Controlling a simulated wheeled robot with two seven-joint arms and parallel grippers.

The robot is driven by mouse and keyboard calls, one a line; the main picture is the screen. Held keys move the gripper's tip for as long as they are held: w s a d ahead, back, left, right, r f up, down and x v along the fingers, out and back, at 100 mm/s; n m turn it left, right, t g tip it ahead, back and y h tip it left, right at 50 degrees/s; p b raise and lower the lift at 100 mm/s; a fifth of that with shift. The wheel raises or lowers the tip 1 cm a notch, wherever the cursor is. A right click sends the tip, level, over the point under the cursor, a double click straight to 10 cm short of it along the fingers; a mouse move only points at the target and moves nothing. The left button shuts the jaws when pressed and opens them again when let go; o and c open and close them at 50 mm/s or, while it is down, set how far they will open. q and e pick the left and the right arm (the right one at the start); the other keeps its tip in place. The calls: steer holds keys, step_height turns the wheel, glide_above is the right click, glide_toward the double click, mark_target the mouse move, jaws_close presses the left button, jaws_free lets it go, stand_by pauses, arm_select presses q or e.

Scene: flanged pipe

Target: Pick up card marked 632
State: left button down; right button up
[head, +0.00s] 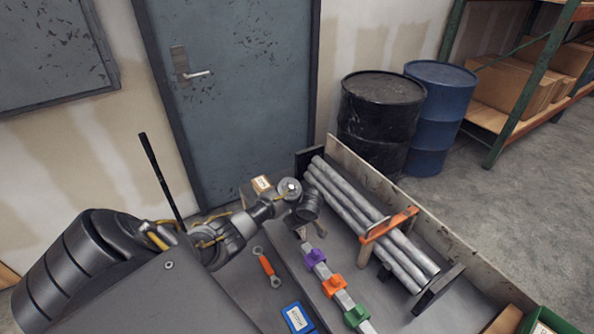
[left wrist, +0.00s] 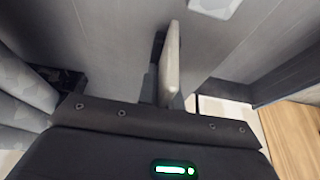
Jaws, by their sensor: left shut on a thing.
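My left gripper (head: 312,228) reaches over the workbench from the left, near the upper end of a pale bar with coloured blocks. It is shut on a thin pale piece (left wrist: 171,62), which stands edge-on in the left wrist view. No face or number of this piece is visible, so I cannot tell whether it is the card marked 632. In the head view, my wrist and gripper largely hide the grasp. I can read no 632 anywhere. My right gripper is not in view.
The pale bar carries purple (head: 315,258), orange (head: 333,286) and green (head: 356,315) blocks. Grey pipes (head: 370,225) lie to the right under an orange clamp (head: 390,224). An orange-handled wrench (head: 267,265) and a blue labelled item (head: 298,318) lie to the left of the bar.

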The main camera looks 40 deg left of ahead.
arm_select(q)
step_height(320, 180, up, 3)
steer(key=shift+f+p, duration=0.1)
steer(key=shift+p, duration=0.7)
steer(key=s+d+r+p, duration=0.4)
steer(key=s+d+r, duration=0.4)
steer(key=s, duration=0.3)
steer(key=shift+s+r, duration=0.35)
steer(key=shift+r, duration=0.45)
